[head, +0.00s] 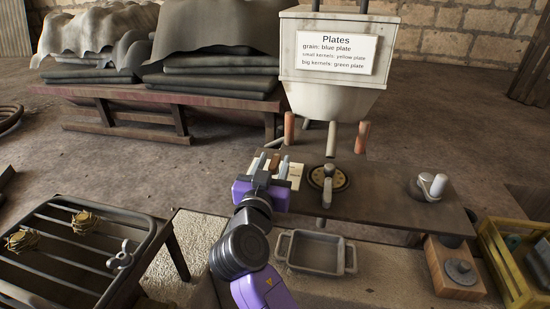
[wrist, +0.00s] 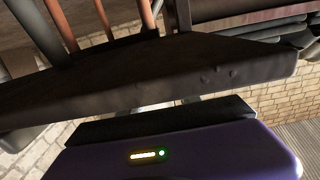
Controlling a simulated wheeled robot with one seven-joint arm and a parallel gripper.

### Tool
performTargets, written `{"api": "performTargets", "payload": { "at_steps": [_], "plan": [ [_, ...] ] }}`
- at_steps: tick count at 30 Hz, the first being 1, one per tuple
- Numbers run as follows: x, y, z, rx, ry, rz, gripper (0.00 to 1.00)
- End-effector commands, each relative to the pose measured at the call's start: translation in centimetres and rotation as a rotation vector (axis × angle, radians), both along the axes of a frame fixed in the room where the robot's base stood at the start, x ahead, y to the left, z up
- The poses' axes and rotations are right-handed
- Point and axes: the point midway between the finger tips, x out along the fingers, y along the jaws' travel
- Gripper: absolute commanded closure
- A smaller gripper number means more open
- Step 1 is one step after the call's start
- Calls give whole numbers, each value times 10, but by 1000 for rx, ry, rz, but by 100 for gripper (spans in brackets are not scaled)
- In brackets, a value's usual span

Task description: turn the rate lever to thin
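My gripper (head: 271,165) is at the left end of the dark machine top, beside a pale card (head: 296,176) with unreadable writing. Its two grey fingers stand apart. A small orange-brown piece (head: 274,162) shows between or behind them; I cannot tell whether they touch it. Two upright levers with orange-brown handles (head: 289,128) (head: 362,137) and a grey upright (head: 332,138) stand at the back edge. I cannot tell which part is the rate lever, and no "thin" mark is readable. The wrist view shows my purple gripper body (wrist: 180,155) close to a dark slab (wrist: 160,80).
A white hopper (head: 335,85) with a "Plates" sign rises behind. An empty tray (head: 315,254) lies in front. A barred rack (head: 75,250) stands left, a yellow crate (head: 510,265) right.

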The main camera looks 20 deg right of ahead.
Motion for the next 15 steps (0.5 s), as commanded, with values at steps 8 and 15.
{"api": "performTargets", "payload": {
  "at_steps": [8, 15],
  "plan": [
    [13, -8, 0, 0, 0, 1, 60],
    [12, -8, 0, 0, 0, 1, 70]
  ]
}}
